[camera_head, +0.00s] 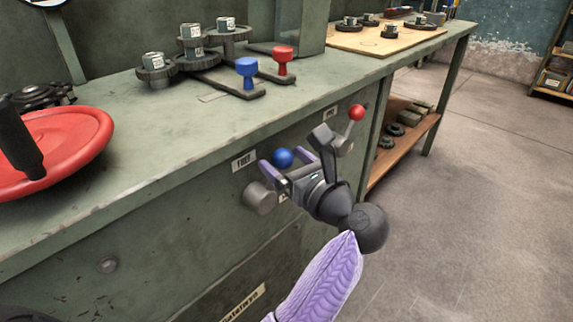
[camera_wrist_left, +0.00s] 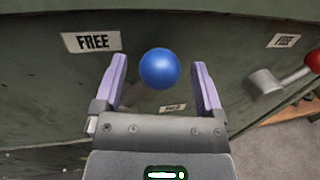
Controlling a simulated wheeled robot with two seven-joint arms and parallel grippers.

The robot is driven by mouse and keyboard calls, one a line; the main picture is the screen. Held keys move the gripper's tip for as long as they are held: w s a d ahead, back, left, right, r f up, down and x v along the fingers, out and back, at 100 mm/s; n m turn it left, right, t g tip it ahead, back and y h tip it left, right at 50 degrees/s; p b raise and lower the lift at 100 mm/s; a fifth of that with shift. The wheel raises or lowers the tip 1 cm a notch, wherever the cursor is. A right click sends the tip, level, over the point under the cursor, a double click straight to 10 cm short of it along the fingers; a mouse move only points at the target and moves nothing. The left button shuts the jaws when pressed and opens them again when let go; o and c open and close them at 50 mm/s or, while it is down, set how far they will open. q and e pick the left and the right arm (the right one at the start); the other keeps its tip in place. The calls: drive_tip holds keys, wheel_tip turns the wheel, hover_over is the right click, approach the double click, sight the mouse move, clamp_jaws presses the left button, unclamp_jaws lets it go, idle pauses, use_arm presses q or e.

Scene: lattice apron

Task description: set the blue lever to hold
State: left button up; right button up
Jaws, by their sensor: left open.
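The blue lever's round knob (camera_head: 283,158) stands out from the green bench front, with its grey hub (camera_head: 259,198) to the lower left. My left gripper (camera_head: 294,153) is open, its two purple fingers on either side of the knob. In the left wrist view the blue knob (camera_wrist_left: 158,68) lies between the spread fingers, with gaps on both sides. A FREE label (camera_wrist_left: 91,41) is to the knob's upper left. A smaller plate (camera_wrist_left: 172,107) below the knob is too small to read. My right gripper is not in view.
A second lever with a red knob (camera_head: 357,112) is to the right on the same front, near my gripper. On the bench top are blue (camera_head: 247,70) and red (camera_head: 283,57) upright handles, gears, and a red wheel (camera_head: 62,145). Open floor lies at right.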

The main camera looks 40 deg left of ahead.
use_arm(q)
drive_tip(key=shift+a, duration=0.25)
clamp_jaws()
idle(0.3)
